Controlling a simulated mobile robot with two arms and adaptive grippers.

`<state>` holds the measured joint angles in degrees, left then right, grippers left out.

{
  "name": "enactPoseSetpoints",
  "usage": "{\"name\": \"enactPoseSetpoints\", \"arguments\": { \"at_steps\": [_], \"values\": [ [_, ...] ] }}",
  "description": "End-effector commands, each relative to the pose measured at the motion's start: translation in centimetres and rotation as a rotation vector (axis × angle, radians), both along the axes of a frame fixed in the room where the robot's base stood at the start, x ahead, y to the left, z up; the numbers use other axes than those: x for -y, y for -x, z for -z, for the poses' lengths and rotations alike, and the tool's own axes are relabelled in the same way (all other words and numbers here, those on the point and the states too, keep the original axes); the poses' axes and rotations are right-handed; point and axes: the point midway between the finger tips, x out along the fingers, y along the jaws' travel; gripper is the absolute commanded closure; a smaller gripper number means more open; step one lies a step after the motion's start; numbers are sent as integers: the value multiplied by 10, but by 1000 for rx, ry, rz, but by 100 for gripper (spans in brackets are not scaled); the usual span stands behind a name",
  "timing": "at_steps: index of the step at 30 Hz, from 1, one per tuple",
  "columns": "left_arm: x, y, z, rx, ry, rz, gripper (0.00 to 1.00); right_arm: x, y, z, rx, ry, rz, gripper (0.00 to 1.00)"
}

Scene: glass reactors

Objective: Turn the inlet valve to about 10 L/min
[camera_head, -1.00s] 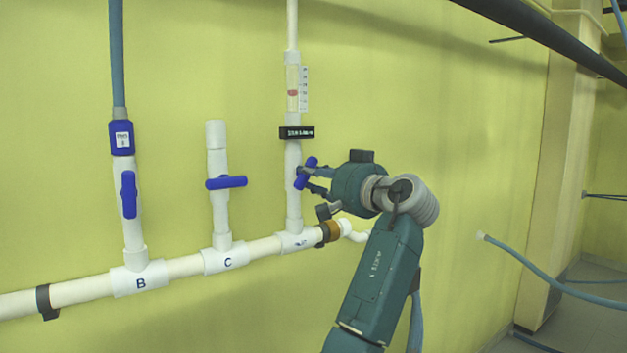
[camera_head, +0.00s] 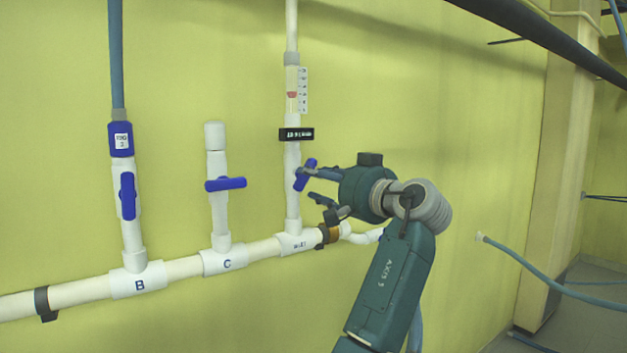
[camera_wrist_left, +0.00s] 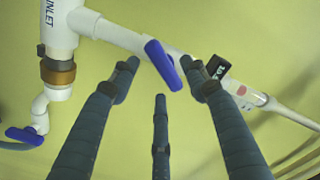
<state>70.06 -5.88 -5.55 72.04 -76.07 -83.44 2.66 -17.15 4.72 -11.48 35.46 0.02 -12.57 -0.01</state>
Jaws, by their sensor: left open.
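The inlet valve's blue handle (camera_head: 305,174) sits tilted on the white vertical pipe marked INLET, its upper end leaning right. It also shows in the left wrist view (camera_wrist_left: 163,65). My left gripper (camera_head: 309,185) is open just to the right of the handle. In the left wrist view its fingers (camera_wrist_left: 160,75) are spread around and below the handle, with nothing held. Whether a finger touches the handle I cannot tell. Above the valve are a black display (camera_head: 296,134), its digits too small to read, and a clear flow tube with a red float (camera_head: 292,95) beside a scale.
Valve C (camera_head: 226,184) has a horizontal blue handle, and valve B (camera_head: 128,196) an upright one. A white horizontal pipe (camera_head: 185,267) joins the branches along the yellow wall. A brown fitting (camera_head: 329,233) lies just below my gripper. A blue hose (camera_head: 555,281) hangs at the right.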

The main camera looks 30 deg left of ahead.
Motion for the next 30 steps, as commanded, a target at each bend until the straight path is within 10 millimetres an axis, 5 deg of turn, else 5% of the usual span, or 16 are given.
{"name": "enactPoseSetpoints", "arguments": {
  "at_steps": [6,13,30],
  "values": [
    [47,18,0,0,0,6,54,-1,0,0,0,-1,1,54],
    [81,32,1,-3,1,3,54,-2,0,0,0,-2,1,54],
    [90,36,1,-2,1,1,54,-2,0,0,0,-2,1,54]
  ]
}}
